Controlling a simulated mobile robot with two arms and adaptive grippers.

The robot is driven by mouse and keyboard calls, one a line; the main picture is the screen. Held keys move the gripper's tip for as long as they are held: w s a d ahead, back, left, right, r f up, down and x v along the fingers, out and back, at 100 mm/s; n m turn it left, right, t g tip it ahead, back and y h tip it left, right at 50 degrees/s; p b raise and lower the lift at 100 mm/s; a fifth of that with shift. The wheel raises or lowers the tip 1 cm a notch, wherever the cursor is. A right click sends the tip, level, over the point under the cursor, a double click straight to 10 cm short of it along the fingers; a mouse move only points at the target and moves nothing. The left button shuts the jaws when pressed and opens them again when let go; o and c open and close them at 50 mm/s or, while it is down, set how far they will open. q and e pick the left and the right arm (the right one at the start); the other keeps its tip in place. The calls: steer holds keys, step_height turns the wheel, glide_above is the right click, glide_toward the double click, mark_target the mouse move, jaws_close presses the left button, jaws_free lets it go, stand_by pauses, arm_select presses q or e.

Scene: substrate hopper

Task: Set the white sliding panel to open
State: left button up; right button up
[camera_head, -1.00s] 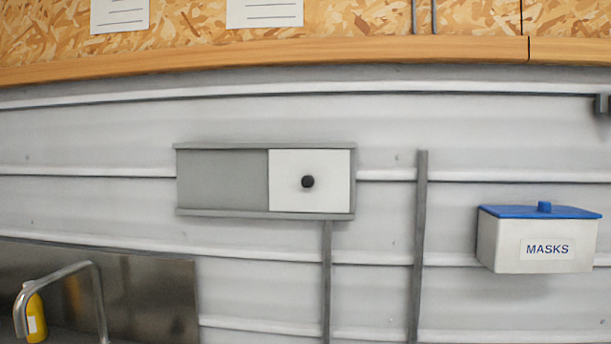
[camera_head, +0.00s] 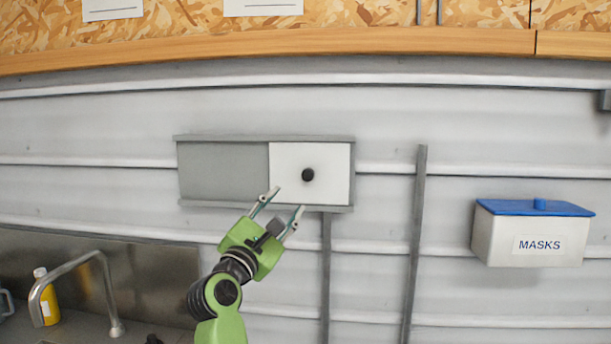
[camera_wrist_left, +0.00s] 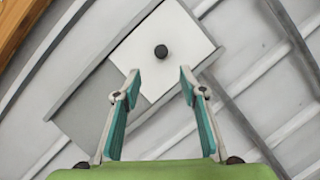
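The white sliding panel (camera_head: 329,174) sits at the right end of a grey frame (camera_head: 222,172) on the wall, with a black round knob (camera_head: 308,175) on it. The left part of the frame shows grey. My left gripper (camera_head: 288,199) is open and empty, below and left of the knob, apart from it. In the left wrist view the panel (camera_wrist_left: 185,40) and knob (camera_wrist_left: 161,51) lie beyond the open fingertips (camera_wrist_left: 160,78). My right gripper is in neither view.
A white box with a blue lid, marked MASKS (camera_head: 530,235), is on the wall at the right. A grey vertical bar (camera_head: 415,240) stands between it and the frame. A tap (camera_head: 105,285) and a yellow bottle (camera_head: 48,300) are at lower left. The wall around the frame is mostly clear.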

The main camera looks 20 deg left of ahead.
mark_target(307, 176)
arm_select(q)
steer(key=p+x, duration=0.4)
steer(key=x, duration=0.9)
steer(key=shift+w+f, duration=0.1)
steer(key=shift+f, duration=0.05)
jaws_close()
